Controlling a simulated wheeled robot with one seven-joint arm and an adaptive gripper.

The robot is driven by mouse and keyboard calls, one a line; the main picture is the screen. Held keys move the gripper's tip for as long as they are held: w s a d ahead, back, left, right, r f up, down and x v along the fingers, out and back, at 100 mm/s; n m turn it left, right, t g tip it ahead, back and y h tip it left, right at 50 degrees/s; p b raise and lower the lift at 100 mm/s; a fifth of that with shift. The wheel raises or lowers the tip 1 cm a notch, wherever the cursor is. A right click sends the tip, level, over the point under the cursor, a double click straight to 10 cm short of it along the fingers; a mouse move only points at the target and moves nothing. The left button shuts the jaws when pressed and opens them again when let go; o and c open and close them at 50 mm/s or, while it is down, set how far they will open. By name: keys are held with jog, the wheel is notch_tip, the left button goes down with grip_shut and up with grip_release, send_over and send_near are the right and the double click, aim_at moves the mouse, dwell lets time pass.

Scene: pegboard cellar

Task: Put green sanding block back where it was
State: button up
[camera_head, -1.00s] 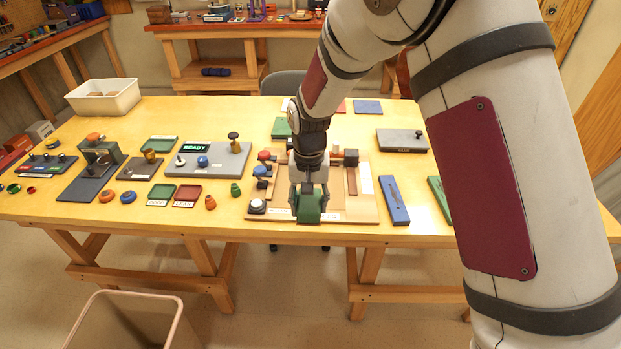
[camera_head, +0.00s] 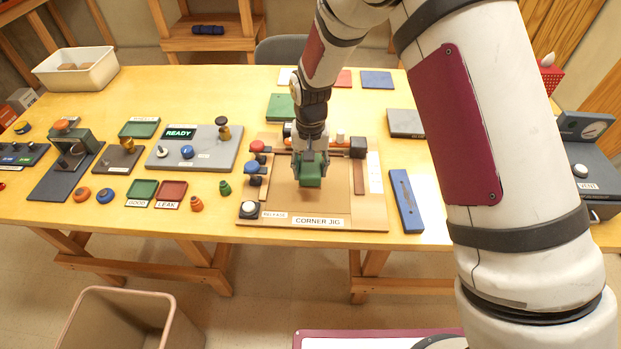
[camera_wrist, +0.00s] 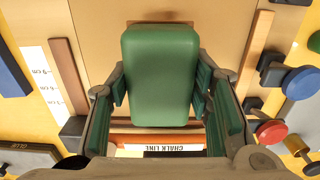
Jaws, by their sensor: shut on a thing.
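The green sanding block (camera_head: 311,174) is held in my gripper (camera_head: 311,160) above the wooden corner jig (camera_head: 340,208). In the wrist view the block (camera_wrist: 160,75) fills the space between the two fingers of my gripper (camera_wrist: 160,90), which are shut on its sides. The block appears to be a little above the jig's board, but the exact gap is hard to tell. The jig carries a "CORNER JIG" label at its front and a white release button (camera_head: 249,208) at its front left corner.
Red and blue knobs (camera_head: 257,146) stand along the jig's left side. A dark block (camera_head: 358,148) stands at its back right. A blue bar (camera_head: 406,201) lies right of the jig. A green mat (camera_head: 281,107) lies behind it. My arm hides part of the table's right side.

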aim_at(310, 165)
jog(key=shift+f+p, duration=0.3)
jog(key=shift+f, duration=2.2)
jog(key=shift+f, duration=0.15)
jog(key=o, duration=1.2)
notch_tip(310, 165, up, 12)
jog(key=shift+r+b, duration=0.2)
jog(key=shift+b, duration=0.5)
